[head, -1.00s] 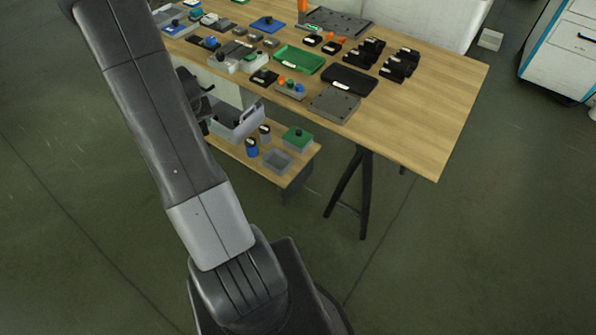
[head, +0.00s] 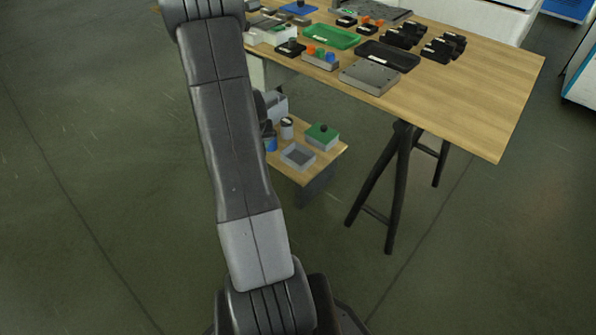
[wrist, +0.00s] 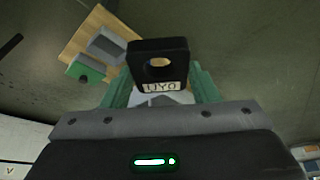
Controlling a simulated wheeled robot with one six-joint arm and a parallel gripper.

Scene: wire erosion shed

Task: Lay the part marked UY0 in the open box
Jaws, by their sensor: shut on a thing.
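In the wrist view my gripper (wrist: 160,82) has green fingers shut on a black block, the part marked UY0 (wrist: 176,48). The block has a round hole, and its white label faces the camera. The open box (head: 298,156) is small, grey and lidless, and stands on the low wooden shelf beside the table. In the wrist view a grey box (wrist: 106,46), likely the same one, lies left of the held part and apart from it. In the head view my arm hides most or all of my gripper and the part.
On the low shelf (head: 322,160) a green-lidded box (head: 322,138) stands behind the open box, with a white-topped canister (head: 287,128) to its left. The worktable (head: 470,105) above holds trays and several black parts. Its trestle legs (head: 385,185) stand to the right.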

